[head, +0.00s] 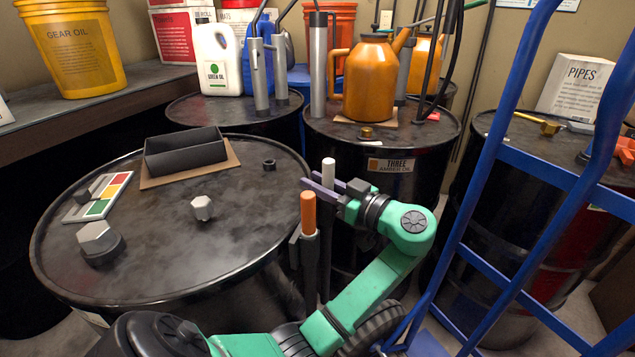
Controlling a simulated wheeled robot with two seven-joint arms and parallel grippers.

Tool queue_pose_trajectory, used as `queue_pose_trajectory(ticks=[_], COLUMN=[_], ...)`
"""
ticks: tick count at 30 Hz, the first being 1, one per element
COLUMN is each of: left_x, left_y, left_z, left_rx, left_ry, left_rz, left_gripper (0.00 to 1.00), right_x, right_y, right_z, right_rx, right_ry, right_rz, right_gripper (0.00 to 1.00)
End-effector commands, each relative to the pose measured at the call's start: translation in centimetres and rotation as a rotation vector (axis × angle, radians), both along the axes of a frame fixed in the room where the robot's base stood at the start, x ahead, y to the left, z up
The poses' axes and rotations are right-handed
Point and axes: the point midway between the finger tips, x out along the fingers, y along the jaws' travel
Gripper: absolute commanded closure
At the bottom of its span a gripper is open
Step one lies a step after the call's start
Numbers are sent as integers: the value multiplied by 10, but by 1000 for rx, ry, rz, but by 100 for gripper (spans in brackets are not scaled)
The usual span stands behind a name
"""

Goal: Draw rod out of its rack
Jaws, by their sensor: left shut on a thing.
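My left gripper (322,190), at the end of a green arm, is at the right edge of the front drum. Its purple fingers are shut around a pale, white-topped rod (328,170), which stands upright with its top above the fingers. The rod's lower part is hidden, so I cannot tell whether it is still in the rack. A second rod (308,212) with an orange top and dark shaft stands upright in front of the gripper. A dark rack bracket (295,250) shows beside it at the drum's side, mostly hidden. My right gripper is not in view.
The front drum (240,225) carries a black tray (185,152), a coloured card (97,195) and hex-headed caps. A drum behind (405,185) carries an orange oil can (370,80). A blue hand truck (480,200) stands close to the right of my arm.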

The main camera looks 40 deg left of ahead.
Motion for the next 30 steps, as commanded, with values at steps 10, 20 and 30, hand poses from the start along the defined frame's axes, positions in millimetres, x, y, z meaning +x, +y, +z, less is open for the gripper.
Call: queue_pose_trajectory(ticks=[10, 20, 30], left_x=[0, 0, 0], left_y=[0, 0, 0], left_z=[11, 31, 46], left_rx=[-1, 0, 0], left_ry=[-2, -1, -3], left_rz=[-1, 0, 0], left_gripper=[100, 100, 100], right_x=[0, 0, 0], right_y=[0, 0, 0], right_z=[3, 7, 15], right_rx=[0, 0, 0], right_ry=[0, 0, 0], right_rz=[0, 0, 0], right_gripper=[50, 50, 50])
